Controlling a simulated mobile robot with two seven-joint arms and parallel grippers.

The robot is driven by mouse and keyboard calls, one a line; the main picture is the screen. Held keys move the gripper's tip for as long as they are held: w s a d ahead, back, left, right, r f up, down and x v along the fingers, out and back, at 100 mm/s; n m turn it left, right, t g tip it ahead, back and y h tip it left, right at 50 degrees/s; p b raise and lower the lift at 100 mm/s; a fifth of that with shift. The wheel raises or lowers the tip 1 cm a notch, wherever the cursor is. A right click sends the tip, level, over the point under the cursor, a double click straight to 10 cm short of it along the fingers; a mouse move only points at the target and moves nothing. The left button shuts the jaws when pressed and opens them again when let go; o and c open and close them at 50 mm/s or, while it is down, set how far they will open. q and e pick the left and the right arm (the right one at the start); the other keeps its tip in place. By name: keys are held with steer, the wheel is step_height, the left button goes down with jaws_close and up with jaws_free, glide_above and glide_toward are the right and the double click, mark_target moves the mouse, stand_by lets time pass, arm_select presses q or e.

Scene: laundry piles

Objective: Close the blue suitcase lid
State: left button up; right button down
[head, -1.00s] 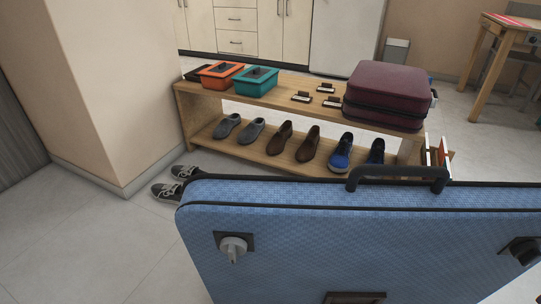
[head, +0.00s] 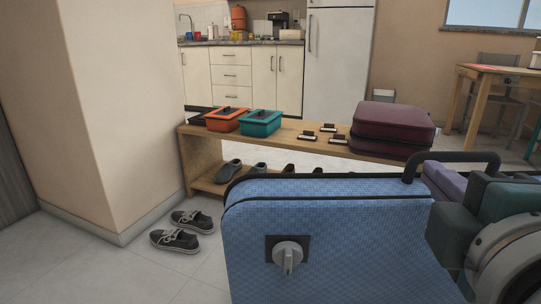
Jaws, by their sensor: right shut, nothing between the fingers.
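The blue suitcase (head: 340,235) fills the lower middle of the head view. A broad woven blue face with black trim stands upright toward me, and I cannot tell how far the lid is open. A black carry handle (head: 452,157) sits on its top edge at the right. A grey round latch (head: 288,254) on a dark plate is on the face. My right gripper (head: 452,232), dark green, is at the right edge, in front of the suitcase's right part and below the handle. It is shut and empty; whether it touches the suitcase is unclear. My left gripper is out of view.
A wooden bench (head: 290,144) behind holds orange (head: 226,120) and teal (head: 261,124) boxes and a maroon suitcase (head: 393,128). Dark shoes (head: 180,232) lie on the floor at left, beside a wall corner (head: 120,120). A wooden table (head: 490,75) stands far right.

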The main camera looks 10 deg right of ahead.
mark_target(416, 159)
steer(key=shift+b+x, duration=0.4)
steer(key=shift+x, duration=1.55)
